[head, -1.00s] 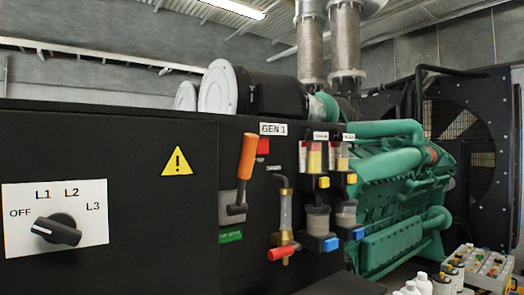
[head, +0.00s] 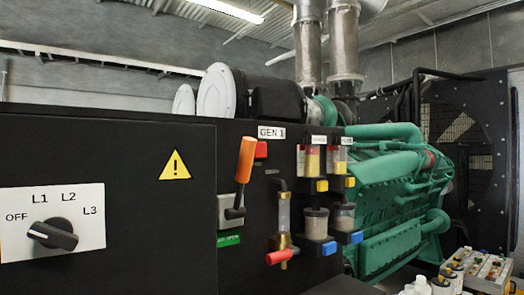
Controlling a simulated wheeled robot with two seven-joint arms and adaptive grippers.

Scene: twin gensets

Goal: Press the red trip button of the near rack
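A black panel (head: 110,270) labelled GEN 1 fills the left and middle of the head view. I cannot tell for certain which red part is the trip button. Neither of my grippers is in view.
A rotary switch (head: 52,233) is on the panel at left. A valve with a red handle (head: 279,257) sticks out below the lever. A green engine (head: 390,220) stands behind. Batteries (head: 490,270) and white bottles (head: 418,285) are at the lower right.

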